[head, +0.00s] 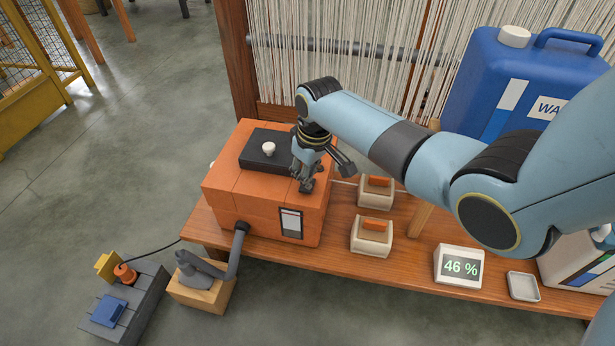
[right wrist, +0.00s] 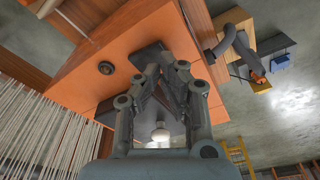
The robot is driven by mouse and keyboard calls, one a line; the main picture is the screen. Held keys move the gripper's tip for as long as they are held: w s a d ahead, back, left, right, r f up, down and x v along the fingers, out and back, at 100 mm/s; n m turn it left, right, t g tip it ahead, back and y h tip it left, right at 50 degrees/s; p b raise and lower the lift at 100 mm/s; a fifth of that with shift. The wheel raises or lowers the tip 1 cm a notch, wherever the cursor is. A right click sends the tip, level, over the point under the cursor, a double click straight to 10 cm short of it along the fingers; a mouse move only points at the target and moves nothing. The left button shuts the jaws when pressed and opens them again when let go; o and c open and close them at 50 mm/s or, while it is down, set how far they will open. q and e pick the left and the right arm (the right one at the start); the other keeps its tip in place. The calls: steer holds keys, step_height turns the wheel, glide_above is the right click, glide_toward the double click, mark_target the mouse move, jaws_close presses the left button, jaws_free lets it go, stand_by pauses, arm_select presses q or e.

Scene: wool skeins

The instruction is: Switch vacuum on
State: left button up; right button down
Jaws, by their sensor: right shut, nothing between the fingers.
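An orange box (head: 228,188) stands on the left end of the wooden bench, with a black plate (head: 262,150) and a white knob (head: 268,149) on top. It also shows in the right wrist view (right wrist: 128,45). A grey hose (head: 237,250) leaves its front. Two cream switch blocks with orange rockers (head: 376,182) (head: 375,226) sit to its right; I cannot tell which thing is labelled vacuum. My right gripper (head: 305,186) is shut and empty, pointing down over the box's right part, right of the plate. Contact with the box is unclear. My left gripper is not in view.
A display reading 46 % (head: 460,267) and a small tray (head: 523,286) are on the bench. A blue canister (head: 490,95) stands at the back right, before hanging white threads (head: 340,20). A grey power strip (head: 120,305) with plugs is on the floor at lower left.

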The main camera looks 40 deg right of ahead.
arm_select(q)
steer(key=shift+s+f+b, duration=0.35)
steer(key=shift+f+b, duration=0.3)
arm_select(e)
steer(key=shift+f, duration=1.15)
stand_by(0.4)
steer(key=shift+r, duration=0.3)
steer(key=shift+r+p, duration=0.9)
steer(key=shift+p, duration=0.2)
step_height(320, 180, up, 4)
steer(key=p, duration=0.4)
steer(key=shift+r, duration=0.15)
steer(key=shift+r+p, duration=0.25)
steer(key=shift+p, duration=0.25)
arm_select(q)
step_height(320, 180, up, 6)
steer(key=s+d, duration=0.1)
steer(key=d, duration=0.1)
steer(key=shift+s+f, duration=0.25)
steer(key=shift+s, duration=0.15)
arm_select(e)
steer(key=shift+f, duration=0.1)
